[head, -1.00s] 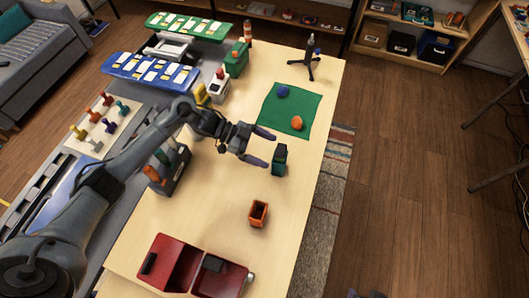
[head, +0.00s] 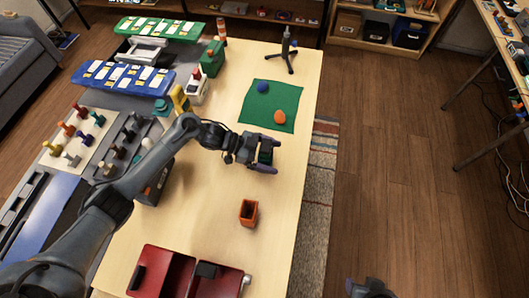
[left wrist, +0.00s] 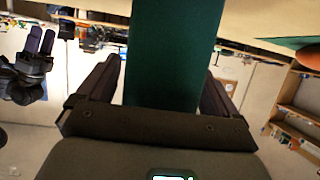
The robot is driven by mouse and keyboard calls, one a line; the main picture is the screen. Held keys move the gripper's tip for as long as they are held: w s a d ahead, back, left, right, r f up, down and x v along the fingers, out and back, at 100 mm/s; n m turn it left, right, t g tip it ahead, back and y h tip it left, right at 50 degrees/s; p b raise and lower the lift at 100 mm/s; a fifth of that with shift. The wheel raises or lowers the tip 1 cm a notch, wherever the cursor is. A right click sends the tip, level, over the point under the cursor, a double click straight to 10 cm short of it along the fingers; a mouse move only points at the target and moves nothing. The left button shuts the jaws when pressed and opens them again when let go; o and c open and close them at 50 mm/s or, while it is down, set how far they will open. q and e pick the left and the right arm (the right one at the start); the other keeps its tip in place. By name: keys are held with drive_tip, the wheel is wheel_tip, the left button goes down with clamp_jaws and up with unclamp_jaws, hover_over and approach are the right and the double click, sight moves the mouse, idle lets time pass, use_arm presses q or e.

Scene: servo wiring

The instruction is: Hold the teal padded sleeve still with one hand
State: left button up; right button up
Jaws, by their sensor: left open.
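The teal padded sleeve (head: 265,156) stands on the wooden table, between the fingers of my left gripper (head: 268,154). In the left wrist view the sleeve (left wrist: 172,55) rises between the two dark fingers (left wrist: 160,88), with a visible gap on each side. The left gripper is open around it and does not grip it. My right gripper (head: 368,288) shows only in part at the bottom edge of the head view, off the table's right side. In the left wrist view the right gripper (left wrist: 38,45) is at the left with its two fingers apart and empty.
An orange open container (head: 248,212) stands nearer on the table, and a red open box (head: 185,272) lies at the near edge. A green mat (head: 270,106) holds a blue ball and an orange ball. A small black tripod (head: 287,55) stands behind it.

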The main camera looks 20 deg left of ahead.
use_arm(q)
drive_tip(key=c, duration=1)
idle(0.8)
